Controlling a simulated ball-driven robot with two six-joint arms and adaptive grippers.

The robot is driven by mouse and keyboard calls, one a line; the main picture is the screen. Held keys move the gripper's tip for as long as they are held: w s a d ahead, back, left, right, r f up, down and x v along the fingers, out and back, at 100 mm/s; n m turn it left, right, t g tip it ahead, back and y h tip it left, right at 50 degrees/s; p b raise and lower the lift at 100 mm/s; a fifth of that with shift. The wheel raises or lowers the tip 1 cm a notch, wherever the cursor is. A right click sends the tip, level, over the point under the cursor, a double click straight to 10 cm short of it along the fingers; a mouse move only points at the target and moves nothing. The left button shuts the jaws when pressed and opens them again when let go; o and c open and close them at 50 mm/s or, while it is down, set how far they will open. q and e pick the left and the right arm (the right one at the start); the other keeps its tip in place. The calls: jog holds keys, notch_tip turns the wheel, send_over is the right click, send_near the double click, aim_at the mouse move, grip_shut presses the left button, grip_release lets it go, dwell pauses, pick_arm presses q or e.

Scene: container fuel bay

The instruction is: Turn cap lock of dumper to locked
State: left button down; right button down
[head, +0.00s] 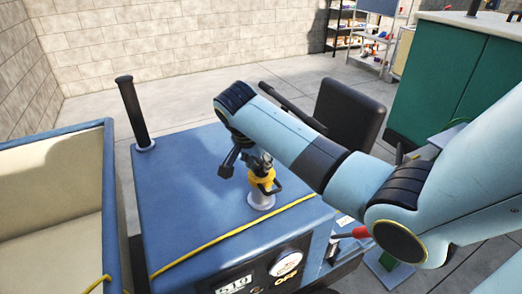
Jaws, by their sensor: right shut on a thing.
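The dumper's blue body (185,205) fills the lower middle of the head view. A yellow cap (262,179) with a dark part sits on a pale round filler neck (262,201) on its top. My right gripper (255,170) reaches down from the light blue arm and is shut on the yellow cap. The fingers and wrist partly hide the cap, so its exact lock position is hard to tell. My left gripper is not in view.
A black exhaust pipe (132,112) stands at the hood's back left. The dumper's beige-lined skip (55,200) lies left. A black seat (348,114) is behind my arm. A gauge panel (268,272) marked OFF faces front. A green cabinet (462,75) stands back right.

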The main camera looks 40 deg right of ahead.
jog(key=m+g+p, duration=0.1)
jog(key=m, duration=0.1)
jog(key=shift+m, duration=0.4)
jog(key=shift+w+m+g+p, duration=0.1)
jog(key=shift+m+g+p, duration=0.55)
jog(key=shift+m, duration=1.15)
jog(key=c, duration=1.4)
grip_release()
jog(key=shift+o, duration=0.2)
jog(key=v, duration=1.2)
jog(key=shift+w, duration=0.2)
jog(key=shift+d+f, duration=0.1)
